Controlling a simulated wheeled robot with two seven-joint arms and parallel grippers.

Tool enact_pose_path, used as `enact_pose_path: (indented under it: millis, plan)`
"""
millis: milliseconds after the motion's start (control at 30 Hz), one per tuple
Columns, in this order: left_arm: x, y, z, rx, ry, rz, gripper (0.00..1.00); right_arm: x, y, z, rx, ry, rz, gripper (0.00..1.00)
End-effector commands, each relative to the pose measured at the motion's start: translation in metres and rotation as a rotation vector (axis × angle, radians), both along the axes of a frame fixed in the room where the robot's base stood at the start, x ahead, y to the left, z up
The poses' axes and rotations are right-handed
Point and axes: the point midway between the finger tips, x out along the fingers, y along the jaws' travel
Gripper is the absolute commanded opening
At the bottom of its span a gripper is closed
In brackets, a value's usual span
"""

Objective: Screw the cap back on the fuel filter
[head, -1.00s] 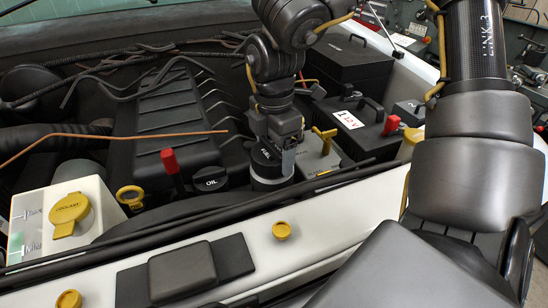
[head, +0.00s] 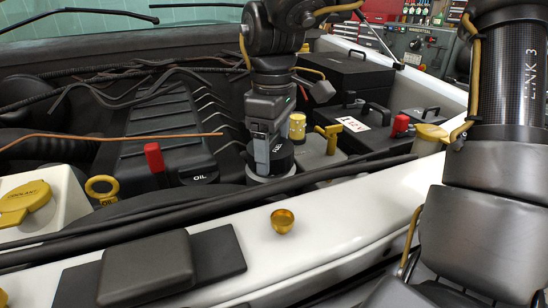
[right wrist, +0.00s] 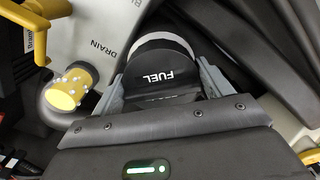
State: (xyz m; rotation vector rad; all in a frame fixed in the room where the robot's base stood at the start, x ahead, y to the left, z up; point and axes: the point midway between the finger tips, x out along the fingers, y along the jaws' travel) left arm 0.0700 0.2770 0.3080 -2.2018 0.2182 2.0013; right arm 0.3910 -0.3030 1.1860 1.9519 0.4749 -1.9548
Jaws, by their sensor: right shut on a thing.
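The black fuel filter cap (head: 284,152), marked FUEL, sits on top of the pale fuel filter body (head: 270,176) in the engine bay. My right gripper (head: 272,158) comes down from above and is shut on the cap. In the right wrist view the cap (right wrist: 165,75) lies between the two grey fingers of my right gripper (right wrist: 160,88), one on each side. A pale ring shows past the cap's far edge. I cannot tell how tightly the cap is seated. My left gripper is not in view.
A yellow drain knob (right wrist: 68,88) is close beside the gripper. The red-handled part (head: 154,158), OIL cap (head: 199,176) and yellow dipstick ring (head: 102,187) stand to the left. A battery (head: 375,130) is to the right. The white fender edge (head: 340,205) runs in front.

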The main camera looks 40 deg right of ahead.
Motion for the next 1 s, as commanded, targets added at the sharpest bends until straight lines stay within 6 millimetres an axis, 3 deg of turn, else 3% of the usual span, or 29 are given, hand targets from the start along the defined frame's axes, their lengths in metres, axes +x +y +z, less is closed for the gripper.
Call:
enact_pose_path:
  millis: [300,333,467,767,1000]
  plan:
    - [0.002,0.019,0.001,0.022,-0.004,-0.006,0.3,0.004,-0.002,0.004,-0.002,-0.017,-0.035,0.49]
    - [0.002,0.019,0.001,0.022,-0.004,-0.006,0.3,0.004,-0.002,0.004,-0.002,-0.017,-0.035,0.82]
    - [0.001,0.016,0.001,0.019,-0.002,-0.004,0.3,0.003,-0.001,0.004,-0.001,-0.013,-0.032,0.99]
    - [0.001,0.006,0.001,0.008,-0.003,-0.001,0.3,0.002,-0.001,0.006,-0.001,-0.009,-0.027,1.0]
    - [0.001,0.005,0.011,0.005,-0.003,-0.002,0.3,0.004,-0.001,0.047,0.001,-0.011,-0.029,1.0]
